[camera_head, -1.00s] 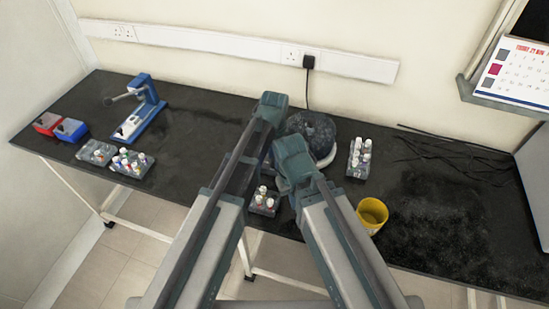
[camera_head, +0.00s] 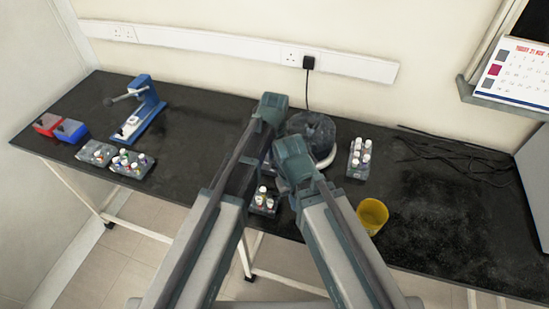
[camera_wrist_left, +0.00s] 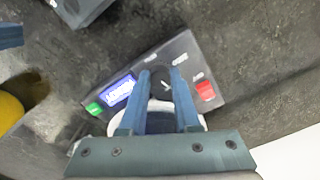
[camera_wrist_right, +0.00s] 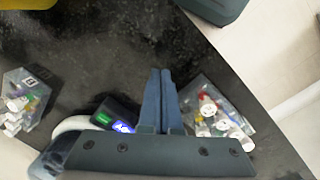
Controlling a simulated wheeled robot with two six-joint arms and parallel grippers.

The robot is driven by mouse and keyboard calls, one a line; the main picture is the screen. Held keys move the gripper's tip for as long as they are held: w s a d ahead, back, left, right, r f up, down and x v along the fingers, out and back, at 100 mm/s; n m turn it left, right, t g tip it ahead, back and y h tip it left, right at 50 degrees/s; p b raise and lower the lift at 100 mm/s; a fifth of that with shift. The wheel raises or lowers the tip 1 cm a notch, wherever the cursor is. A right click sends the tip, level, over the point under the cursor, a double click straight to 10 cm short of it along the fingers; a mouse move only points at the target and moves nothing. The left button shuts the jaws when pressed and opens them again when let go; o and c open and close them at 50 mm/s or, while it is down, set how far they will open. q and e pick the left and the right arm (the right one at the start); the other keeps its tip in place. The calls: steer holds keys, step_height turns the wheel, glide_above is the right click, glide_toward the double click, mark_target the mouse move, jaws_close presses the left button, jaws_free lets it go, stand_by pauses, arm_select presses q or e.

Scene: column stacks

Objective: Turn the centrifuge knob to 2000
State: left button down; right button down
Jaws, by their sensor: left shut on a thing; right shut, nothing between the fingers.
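The centrifuge (camera_head: 322,135) stands against the back of the bench, its dark lid partly hidden behind my arms in the head view. In the left wrist view its dark control panel (camera_wrist_left: 188,58) has a blue lit display (camera_wrist_left: 119,91), a green button (camera_wrist_left: 95,108) and a red button (camera_wrist_left: 205,90). My left gripper (camera_wrist_left: 162,76) is shut on the round black knob (camera_wrist_left: 163,87) between display and red button. The display's reading is too blurred to tell. My right gripper (camera_wrist_right: 160,75) is shut and empty, above the bench beside the panel and a tube rack (camera_wrist_right: 213,104).
A tube rack (camera_head: 359,160) stands right of the centrifuge, another (camera_head: 263,201) in front. A yellow cup (camera_head: 371,214) is near the front edge. A blue device (camera_head: 146,103), red and blue boxes and more racks stand on the left. Dark cables (camera_head: 450,150) lie at right.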

arm_select(q)
steer(key=n, duration=1)
steer(key=shift+n, duration=2.2)
steer(key=c, duration=0.6)
jaws_free()
steer(key=shift+r, duration=0.15)
arm_select(e)
steer(key=shift+r, duration=0.1)
